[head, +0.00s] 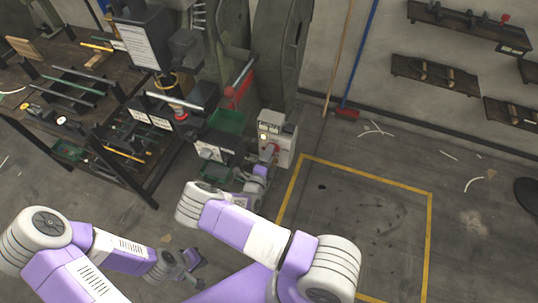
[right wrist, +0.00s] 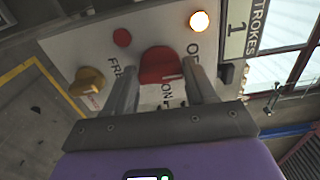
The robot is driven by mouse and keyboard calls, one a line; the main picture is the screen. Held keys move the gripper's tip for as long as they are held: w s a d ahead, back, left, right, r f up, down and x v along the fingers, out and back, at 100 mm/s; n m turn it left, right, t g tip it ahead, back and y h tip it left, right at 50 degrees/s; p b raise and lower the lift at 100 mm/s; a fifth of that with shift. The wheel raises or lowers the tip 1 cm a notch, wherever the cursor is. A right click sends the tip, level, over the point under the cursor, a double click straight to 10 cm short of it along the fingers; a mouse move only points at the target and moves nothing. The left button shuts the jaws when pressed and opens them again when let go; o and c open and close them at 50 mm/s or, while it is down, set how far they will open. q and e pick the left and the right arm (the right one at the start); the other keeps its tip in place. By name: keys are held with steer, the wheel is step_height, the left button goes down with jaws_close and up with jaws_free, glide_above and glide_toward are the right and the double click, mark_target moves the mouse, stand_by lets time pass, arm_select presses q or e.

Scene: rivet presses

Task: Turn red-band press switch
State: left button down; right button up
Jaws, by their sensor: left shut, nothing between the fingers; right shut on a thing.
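A grey-white control box (head: 284,140) stands beside the press, right of the bench. In the right wrist view its panel shows a red switch knob (right wrist: 159,64) with a white mark, next to the letters ON. My right gripper (head: 266,158) is at the front of the box, its fingers either side of the red knob and shut on it. A red band (head: 181,115) shows on the press in the head view. My left gripper (head: 190,265) is shut and empty, low over the floor.
A yellow knob (right wrist: 88,81) and a small red button (right wrist: 122,37) are on the same panel. A dark bench (head: 150,180) with tools and a green bin (head: 226,121) is at left. Yellow tape (head: 365,175) outlines clear floor at right.

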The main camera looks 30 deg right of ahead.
stand_by(0.5)
steer(key=o, duration=1)
steer(key=shift+o, duration=0.2)
steer(key=p+v, duration=0.1)
steer(key=v, duration=0.6)
steer(key=shift+s+a, duration=0.15)
steer(key=shift+s, duration=0.1)
